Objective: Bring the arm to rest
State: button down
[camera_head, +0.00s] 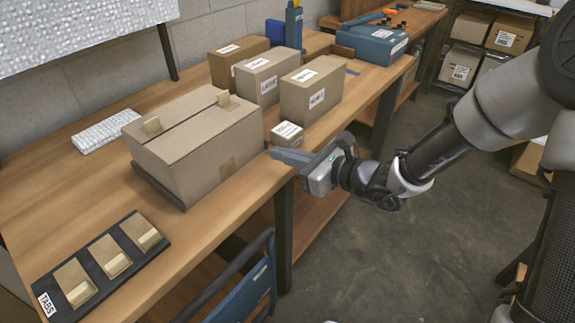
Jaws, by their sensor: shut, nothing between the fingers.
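My gripper (276,153) is at the middle of the view, at the front edge of the wooden workbench (215,215). It points left, its fingers shut with nothing visible between them. The fingertips are close to the right side of a large cardboard box (205,155) and just in front of a small labelled box (287,134). I cannot tell whether they touch either one. My arm (440,150) reaches in from the right, over the floor.
Several cardboard boxes (312,92) stand behind on the bench. A black tray labelled TABS (150,258) holds cardboard tabs at the front left. A blue case (372,44) sits farther back. Open floor (400,260) lies right of the bench.

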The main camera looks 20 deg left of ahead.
jog(key=shift+f, duration=0.3)
jog(key=s+d+r+n+g+h, duration=0.4)
jog(key=s+d+r+n, duration=0.2)
jog(key=s+d+n, duration=0.5)
jog(key=s+d+r+n+t+h, duration=0.25)
jog(key=d+n+h, duration=0.25)
jog(key=d, duration=0.7)
jog(key=s+d+r+n+t+h, duration=0.25)
jog(key=d+r+n+h, duration=0.2)
jog(key=d, duration=0.75)
notch_tip(320, 180, up, 22)
jog(key=h+p, duration=0.1)
jog(key=p, duration=2.2)
jog(key=shift+d+n, duration=0.35)
jog(key=shift+d, duration=0.05)
jog(key=shift+a, duration=0.1)
